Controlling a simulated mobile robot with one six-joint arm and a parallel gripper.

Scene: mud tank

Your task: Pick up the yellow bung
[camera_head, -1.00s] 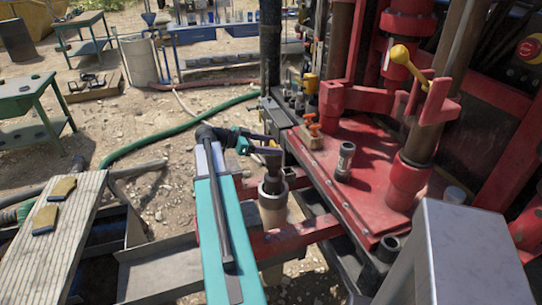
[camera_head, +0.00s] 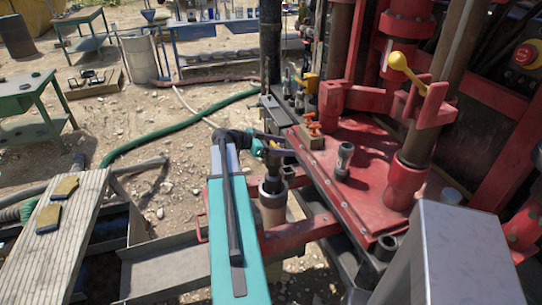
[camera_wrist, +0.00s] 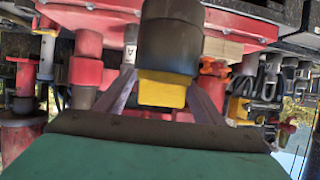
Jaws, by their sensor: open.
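The yellow bung (camera_wrist: 162,90) shows in the wrist view, which looks upside down. It sits at the end of a dark cylinder (camera_wrist: 168,45). My gripper (camera_wrist: 160,103) has its two pale fingers spread, one on each side of the bung, with gaps visible. I cannot tell how deep the bung is between them. In the head view my gripper (camera_head: 278,147) is above the dark-topped post (camera_head: 272,188) beside the red rig deck; the bung is small and mostly hidden there by the gripper.
The red deck (camera_head: 355,150) lies right of my gripper, with a small metal cylinder (camera_head: 344,160) and orange-handled valve (camera_head: 312,128) on it. A slatted board (camera_head: 60,235) with two yellow-brown pads is at left. A green hose (camera_head: 180,134) crosses the ground.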

